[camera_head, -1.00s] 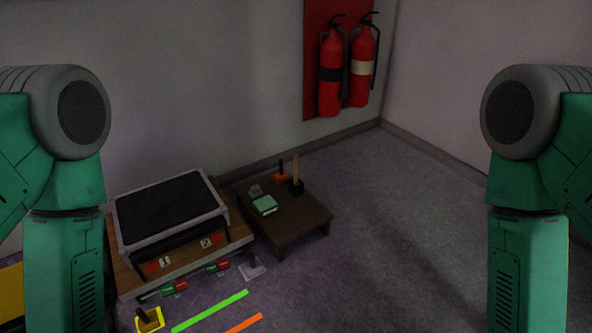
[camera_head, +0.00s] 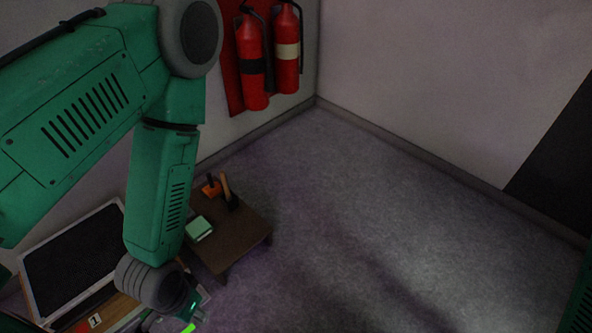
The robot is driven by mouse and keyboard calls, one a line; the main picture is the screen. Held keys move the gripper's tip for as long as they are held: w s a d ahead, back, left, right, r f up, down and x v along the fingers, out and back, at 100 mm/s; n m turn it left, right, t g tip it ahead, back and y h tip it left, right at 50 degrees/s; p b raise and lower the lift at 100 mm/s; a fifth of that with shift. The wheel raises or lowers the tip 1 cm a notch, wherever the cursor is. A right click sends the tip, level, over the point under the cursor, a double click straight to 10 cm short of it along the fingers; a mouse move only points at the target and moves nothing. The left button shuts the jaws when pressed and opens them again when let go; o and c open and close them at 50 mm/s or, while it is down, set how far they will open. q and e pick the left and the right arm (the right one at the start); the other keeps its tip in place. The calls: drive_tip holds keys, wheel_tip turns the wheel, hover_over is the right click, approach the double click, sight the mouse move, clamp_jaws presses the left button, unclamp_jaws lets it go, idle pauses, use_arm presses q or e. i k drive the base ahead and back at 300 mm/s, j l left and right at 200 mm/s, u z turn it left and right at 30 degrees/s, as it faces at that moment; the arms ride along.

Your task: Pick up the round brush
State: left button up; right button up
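A brush-like item (camera_head: 230,195) with a slanting wooden handle and a black base stands on the low dark table (camera_head: 249,240). I cannot tell for sure that it is the round brush. My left arm hangs down in front of the work area. My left gripper (camera_head: 178,314) is low at the bottom edge, nearer to me than the low table and apart from the brush-like item. Its fingers are too dark and cut off to tell whether they are open. My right gripper is out of view.
An orange item (camera_head: 210,187) with a dark handle and a green box (camera_head: 199,229) share the low table. A black-topped bench (camera_head: 75,262) stands at left, partly behind my arm. Red fire extinguishers (camera_head: 251,62) hang on the wall. Floor to the right is clear.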

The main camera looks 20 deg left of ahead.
sight(222, 173)
drive_tip(key=i+l+z, duration=0.15)
drive_tip(key=i+z, duration=0.2)
drive_tip(key=i, duration=0.25)
drive_tip(key=i+z, duration=0.35)
drive_tip(key=i, duration=0.3)
drive_tip(key=i+u, duration=0.25)
drive_tip(key=u, duration=0.15)
drive_tip(key=i+u, duration=0.25)
drive_tip(key=u, duration=0.2)
drive_tip(key=i+l+u, duration=0.15)
drive_tip(key=u, duration=0.25)
drive_tip(key=i+u, duration=0.15)
drive_tip(key=u, duration=0.3)
drive_tip(key=i+u, duration=0.1)
drive_tip(key=u, duration=0.3)
drive_tip(key=i+u, duration=0.15)
drive_tip(key=u, duration=0.3)
drive_tip(key=i+l+u, duration=0.1)
drive_tip(key=u, duration=0.3)
drive_tip(key=l+u, duration=0.15)
drive_tip(key=u, duration=0.3)
drive_tip(key=i+l+u, duration=0.2)
drive_tip(key=u, duration=0.2)
drive_tip(key=i+l+u, duration=0.25)
drive_tip(key=u, duration=0.15)
drive_tip(key=i+l+u, duration=0.2)
drive_tip(key=l+u, duration=0.2)
